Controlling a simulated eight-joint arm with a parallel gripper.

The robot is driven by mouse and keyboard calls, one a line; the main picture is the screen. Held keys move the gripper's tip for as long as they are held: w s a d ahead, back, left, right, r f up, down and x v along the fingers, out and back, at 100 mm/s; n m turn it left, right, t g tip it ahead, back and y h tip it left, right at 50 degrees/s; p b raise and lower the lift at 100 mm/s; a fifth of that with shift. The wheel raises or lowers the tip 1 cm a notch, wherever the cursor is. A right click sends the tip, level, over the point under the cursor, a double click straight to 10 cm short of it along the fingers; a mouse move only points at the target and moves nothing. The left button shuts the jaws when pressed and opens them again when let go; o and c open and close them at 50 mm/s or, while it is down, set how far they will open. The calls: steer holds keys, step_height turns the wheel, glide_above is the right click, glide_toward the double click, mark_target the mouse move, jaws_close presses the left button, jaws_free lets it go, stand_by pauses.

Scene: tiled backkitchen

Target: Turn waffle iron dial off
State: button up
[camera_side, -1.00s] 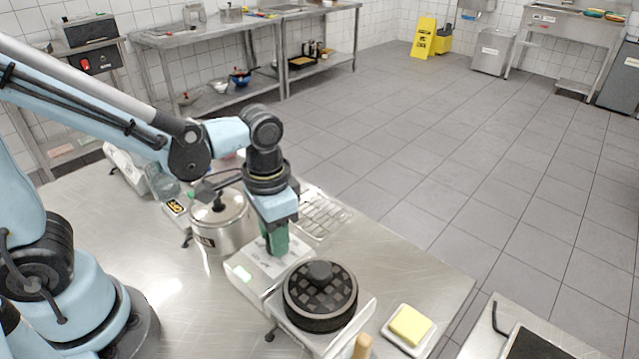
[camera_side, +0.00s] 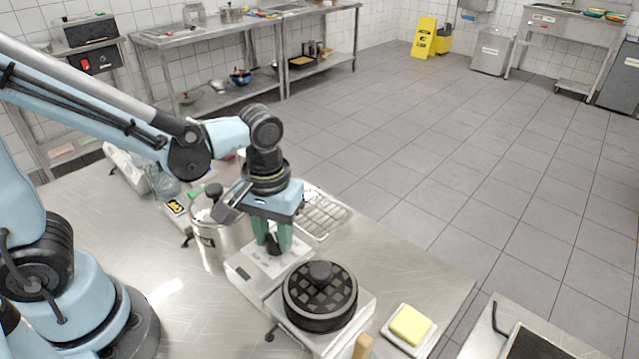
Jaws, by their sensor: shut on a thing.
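The waffle iron (camera_side: 320,297) has a round black plate with a grid and a knob on top, on a light base at the front of the steel counter. Its control box (camera_side: 246,272) adjoins it at the back left. My gripper (camera_side: 273,245) points down over this box, with its green fingers shut on a small black dial (camera_side: 273,244) on the box's top. The fingers partly hide the dial, and its pointer setting cannot be read.
A steel pot (camera_side: 221,232) with a lid stands close to the left of my gripper. A wire rack (camera_side: 322,212) lies behind it to the right. A yellow block on a white dish (camera_side: 410,325) is at the front right. The counter's left front is clear (camera_side: 200,310).

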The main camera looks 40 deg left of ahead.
mark_target(271, 235)
stand_by(0.5)
steer(key=o, duration=1)
steer(key=shift+o, duration=0.2)
step_height(271, 235, up, 12)
steer(key=a+f+m+t, duration=0.3)
steer(key=a+m+t, duration=0.1)
steer(key=a+t, duration=0.3)
steer(key=shift+w+a+f+m, duration=0.25)
steer(key=shift+w+f+m, duration=0.05)
steer(key=shift+w+f, duration=0.1)
